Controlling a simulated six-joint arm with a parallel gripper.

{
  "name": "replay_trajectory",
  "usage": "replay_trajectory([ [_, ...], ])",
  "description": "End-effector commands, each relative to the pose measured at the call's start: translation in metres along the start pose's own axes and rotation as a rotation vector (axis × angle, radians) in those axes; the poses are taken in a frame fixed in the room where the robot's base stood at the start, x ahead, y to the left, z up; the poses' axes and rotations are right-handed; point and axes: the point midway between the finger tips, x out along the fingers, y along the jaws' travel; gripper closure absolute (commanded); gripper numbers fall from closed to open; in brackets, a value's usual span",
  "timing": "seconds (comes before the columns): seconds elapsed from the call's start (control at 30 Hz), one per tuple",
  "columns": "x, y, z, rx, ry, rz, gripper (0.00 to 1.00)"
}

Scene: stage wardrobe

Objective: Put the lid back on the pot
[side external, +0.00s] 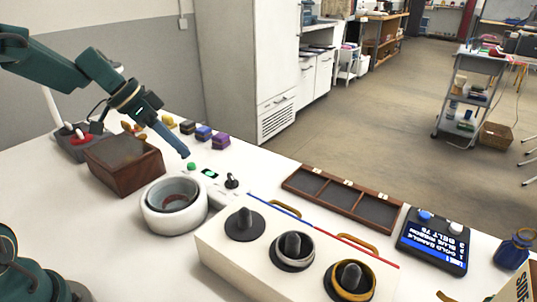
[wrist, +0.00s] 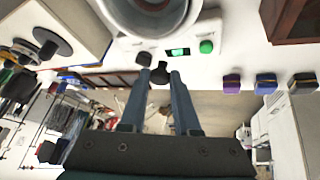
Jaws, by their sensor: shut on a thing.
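The white round pot (side external: 173,207) stands on the table, its top open and its grey inside showing; part of it is at the top of the wrist view (wrist: 152,32). My gripper (side external: 186,154) is above the table, behind the pot and near its control panel. In the wrist view its two long blue fingers (wrist: 160,76) are shut on a small dark rounded thing (wrist: 160,70). That thing is hidden by the fingers in the side view, and I cannot tell whether it belongs to a lid. No lid can be clearly made out.
The panel has a green button (side external: 191,166), display (side external: 210,174) and black knob (side external: 232,182). A brown wooden box (side external: 122,164) stands left of the pot. A white stand (side external: 215,242) with dark posts is at front. A compartment tray (side external: 343,200) and small coloured blocks (side external: 204,133) lie behind.

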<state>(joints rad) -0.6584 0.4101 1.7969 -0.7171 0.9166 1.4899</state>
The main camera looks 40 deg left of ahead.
Motion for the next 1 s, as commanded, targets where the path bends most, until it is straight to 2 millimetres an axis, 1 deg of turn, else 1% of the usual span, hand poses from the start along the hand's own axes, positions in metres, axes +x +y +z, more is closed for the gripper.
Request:
replay_trajectory([
  [0.03,-0.01,0.013,0.007,0.036,-0.004,0.017,1.0],
  [0.1,-0.018,0.027,0.014,0.071,-0.011,0.038,1.0],
  [0.2,-0.028,0.04,0.021,0.078,-0.012,0.043,1.0],
  [0.3,-0.035,0.045,0.025,0.058,-0.01,0.03,1.0],
  [0.43,-0.043,0.043,0.026,0.035,-0.007,0.019,1.0],
  [0.53,-0.04,0.041,0.028,0.028,-0.007,0.02,1.0],
  [0.67,-0.032,0.04,0.033,0.027,-0.008,0.021,1.0],
  [1.0,-0.005,0.035,0.049,0.027,-0.008,0.021,1.0],
])
